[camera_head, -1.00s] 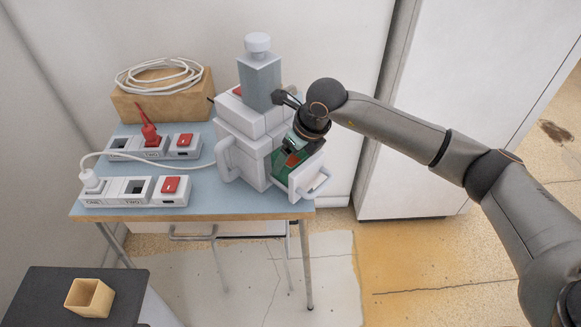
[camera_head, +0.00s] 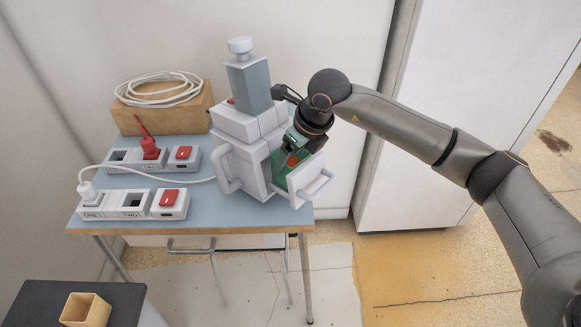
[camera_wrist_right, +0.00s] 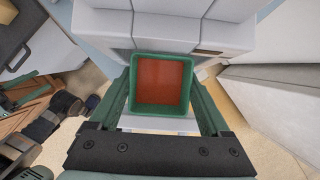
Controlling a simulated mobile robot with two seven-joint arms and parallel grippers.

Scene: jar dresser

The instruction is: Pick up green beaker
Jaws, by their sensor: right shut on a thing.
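The green beaker (camera_wrist_right: 188,82) is a square, open-topped green cup with orange-red inside, seen from above in the right wrist view. My right gripper (camera_wrist_right: 160,88) is shut on it, with one green finger on each side. Green and a little orange-red show there, partly hidden by the hand. I cannot tell whether the beaker touches the drawer. My left gripper is not in view.
On the blue table (camera_head: 200,207) are power strips (camera_head: 132,203) with red switches and plugs, and a brown block (camera_head: 162,118) with coiled white cable. A tan cup (camera_head: 85,311) stands on a dark surface at front left.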

